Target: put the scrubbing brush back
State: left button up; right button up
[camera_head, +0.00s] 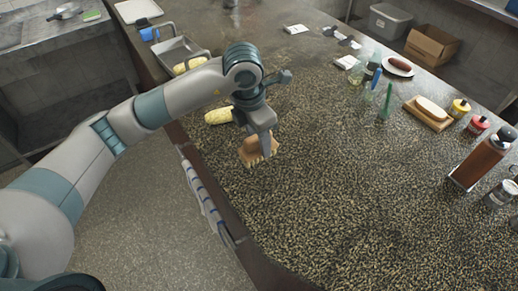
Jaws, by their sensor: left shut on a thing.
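The scrubbing brush (254,152) is a tan block over the speckled counter, near its left edge. My left gripper (263,138) points down and is shut on the brush. I cannot tell whether the brush touches the counter. My right gripper is not in view.
The speckled counter (330,200) is clear in the middle and front. A yellow corn cob (218,116) lies just behind the brush, with a metal tray (178,50) farther back. Bottles, jars and a wooden board (428,116) line the right side. A rail with hanging cloth (205,200) runs along the left edge.

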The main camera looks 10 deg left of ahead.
aim_at(259, 150)
pick_arm(q)
jog(key=shift+f+p, duration=1)
jog(key=shift+f, duration=0.95)
jog(key=shift+f, duration=0.2)
jog(key=o, duration=1)
jog(key=shift+r, duration=0.15)
jog(key=shift+r, duration=0.15)
